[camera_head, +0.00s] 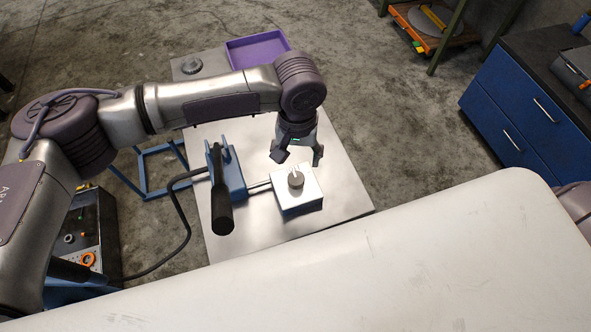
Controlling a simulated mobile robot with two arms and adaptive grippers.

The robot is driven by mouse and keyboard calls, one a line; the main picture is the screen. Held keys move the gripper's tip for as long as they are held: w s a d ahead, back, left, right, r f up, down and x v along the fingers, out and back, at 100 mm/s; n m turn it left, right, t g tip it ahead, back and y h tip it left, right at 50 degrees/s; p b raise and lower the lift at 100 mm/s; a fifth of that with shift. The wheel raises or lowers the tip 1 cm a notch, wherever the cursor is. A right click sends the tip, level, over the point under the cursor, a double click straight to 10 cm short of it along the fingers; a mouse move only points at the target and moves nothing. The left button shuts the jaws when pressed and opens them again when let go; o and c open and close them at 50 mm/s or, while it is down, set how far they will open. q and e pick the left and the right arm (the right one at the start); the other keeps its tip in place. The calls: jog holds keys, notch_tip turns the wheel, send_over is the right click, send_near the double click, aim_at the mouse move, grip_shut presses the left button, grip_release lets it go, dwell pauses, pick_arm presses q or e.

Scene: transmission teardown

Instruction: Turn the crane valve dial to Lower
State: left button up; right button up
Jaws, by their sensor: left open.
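The crane valve dial (295,179) is a small grey knob with a light pointer on top of a white box (298,199). The box stands on a metal table (340,196) and is joined by a short rod to a blue pump unit (232,176) with a black-handled lever (222,208). My left gripper (298,157) is open, just behind and above the dial in the picture, and appears apart from it. The dial's labels are too small to read. Of my right arm only a bit of a link shows at the right edge; its gripper is out of view.
A purple tray (257,49) and a grey round part (190,66) lie at the table's far end. A black hose (180,222) runs left from the pump. A blue cabinet (520,110) stands at the right. My white body fills the front.

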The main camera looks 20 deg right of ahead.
aim_at(296, 178)
pick_arm(q)
jog(key=f, duration=0.4)
jog(key=shift+w+p, duration=0.2)
jog(key=shift+p, duration=0.15)
notch_tip(296, 178, down, 6)
jog(key=shift+w+r+p, duration=0.1)
jog(key=shift+r+p, duration=0.15)
jog(key=shift+p, duration=0.15)
jog(key=shift+f, duration=0.5)
jog(key=c, duration=1.1)
jog(key=shift+c, duration=0.2)
pick_arm(e)
jog(key=shift+w+d+r, duration=0.1)
jog(key=shift+w+r, duration=0.15)
jog(key=shift+r, duration=0.25)
jog(key=shift+w+d+r, duration=0.1)
jog(key=shift+w+r, duration=0.1)
jog(key=shift+r, duration=0.25)
